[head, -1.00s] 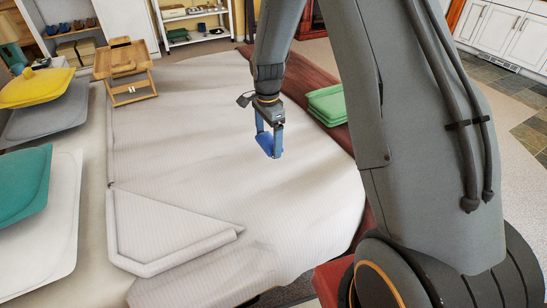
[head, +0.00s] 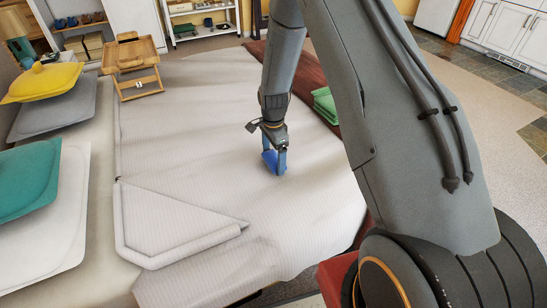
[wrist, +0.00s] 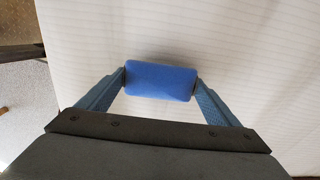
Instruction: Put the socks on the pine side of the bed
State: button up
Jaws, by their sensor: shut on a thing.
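The socks are a rolled blue bundle (wrist: 160,81) held crosswise between the two blue fingers of my gripper (wrist: 161,82) in the wrist view. In the head view the bundle (head: 269,160) shows at the fingertips of my gripper (head: 274,162), over the middle-right part of the bed (head: 190,110). I cannot tell whether the bundle touches the bed cover. The bed has a pale striped cover with a folded-back corner (head: 170,225). A pine-coloured wooden bed tray (head: 132,62) stands on its far left part.
Folded green cloths (head: 326,104) lie on a dark red-brown strip at the bed's far right edge. Yellow (head: 38,82), grey (head: 65,108), teal (head: 25,180) and white (head: 55,220) cushions line the left side. The cover between tray and gripper is clear.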

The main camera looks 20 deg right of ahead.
aim_at(274, 156)
jog(key=shift+f, duration=0.15)
jog(key=o, duration=0.9)
notch_tip(274, 156, up, 12)
jog(key=b, duration=0.1)
jog(key=s+r+n, duration=0.4)
jog(key=s+n, duration=0.1)
jog(key=s, duration=0.4)
jog(key=s+d+r+n, duration=0.1)
jog(key=s+r+n, duration=0.3)
jog(key=s, duration=0.5)
jog(key=s+d+r+n, duration=0.1)
jog(key=s+r+n, duration=0.3)
jog(key=s, duration=0.6)
jog(key=shift+d+n, duration=0.25)
jog(key=shift+n, duration=0.75)
jog(key=shift+a+r+n+p, duration=0.2)
jog(key=shift+a+r+p, duration=0.1)
jog(key=shift+a+p, duration=0.2)
jog(key=shift+a+r+n+p, duration=0.2)
jog(key=shift+a+r+p, duration=0.15)
jog(key=shift+a, duration=0.25)
